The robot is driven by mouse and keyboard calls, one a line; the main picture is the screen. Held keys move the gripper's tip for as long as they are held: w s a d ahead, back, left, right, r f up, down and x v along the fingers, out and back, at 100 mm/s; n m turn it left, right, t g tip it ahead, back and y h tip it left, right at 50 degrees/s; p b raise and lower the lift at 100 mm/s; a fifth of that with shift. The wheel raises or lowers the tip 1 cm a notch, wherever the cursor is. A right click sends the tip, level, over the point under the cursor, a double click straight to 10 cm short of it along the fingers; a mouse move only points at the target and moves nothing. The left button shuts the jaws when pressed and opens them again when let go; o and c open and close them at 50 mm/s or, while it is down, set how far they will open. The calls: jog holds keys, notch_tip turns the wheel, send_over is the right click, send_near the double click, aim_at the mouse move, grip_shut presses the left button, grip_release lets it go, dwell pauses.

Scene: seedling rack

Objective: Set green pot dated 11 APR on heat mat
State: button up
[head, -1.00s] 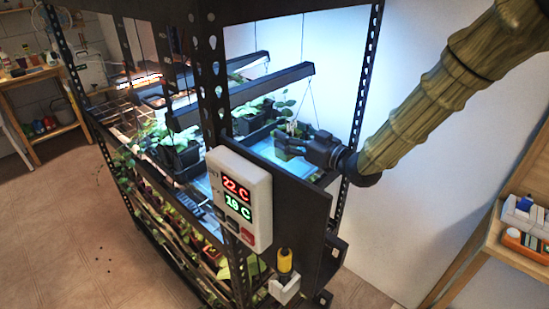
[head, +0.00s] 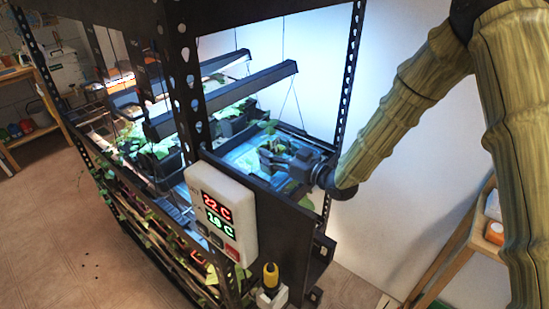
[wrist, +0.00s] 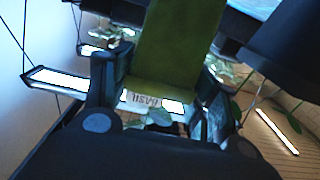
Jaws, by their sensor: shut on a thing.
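My gripper (head: 268,158) is inside the lit upper shelf of the rack, above the tray at its right end. In the wrist view its fingers (wrist: 160,95) are shut on a green pot (wrist: 180,45), which looks tilted in that view. A pale tag reading BASIL (wrist: 142,99) shows by the pot, with some leaves below it; I cannot read a date. In the head view the pot is mostly lost against the dark fingers and leaves. A blue-lit flat surface (head: 238,152), perhaps the heat mat, lies in the tray below and left of my gripper.
Dark pots with leafy plants (head: 160,158) stand on the shelf to the left and behind. A hanging lamp bar (head: 225,98) runs above the shelf. A perforated rack post (head: 347,90) stands close to my wrist. A white controller (head: 222,210) hangs on the front.

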jog(key=shift+w+f, duration=0.2)
jog(key=shift+f, duration=0.95)
jog(key=shift+s+f+p, duration=0.1)
jog(key=shift+f+p, duration=0.25)
jog(key=shift+f, duration=0.05)
jog(key=shift+f, duration=0.15)
jog(key=o, duration=1.1)
jog(key=shift+d, duration=0.1)
jog(key=b+v, duration=0.3)
jog(key=v, duration=0.8)
jog(key=shift+s+d+b, duration=0.25)
jog(key=shift+d+b, duration=0.05)
